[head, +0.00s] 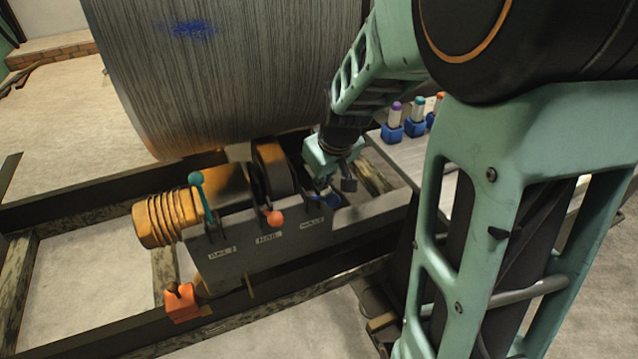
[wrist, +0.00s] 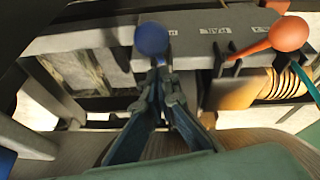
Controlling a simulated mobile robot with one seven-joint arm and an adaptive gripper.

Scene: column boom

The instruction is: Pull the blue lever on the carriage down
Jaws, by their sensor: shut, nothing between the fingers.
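The carriage (head: 265,255) is a dark grey box with three levers along its top edge. The blue lever's round knob (head: 332,201) is at the right end, partly hidden behind my gripper (head: 338,186). In the wrist view the blue knob (wrist: 151,38) is just beyond the tips of my gripper (wrist: 160,68), whose fingers are together with nothing between them. I cannot tell whether the tips touch the knob. The blue lever's stem is mostly hidden.
An orange-knobbed lever (head: 272,217) leans toward the front, and a teal-knobbed lever (head: 197,185) stands upright at left. A large wound drum (head: 220,70) is behind. Several coloured pegs in blue holders (head: 392,130) stand on a bench at right. Open floor lies at front left.

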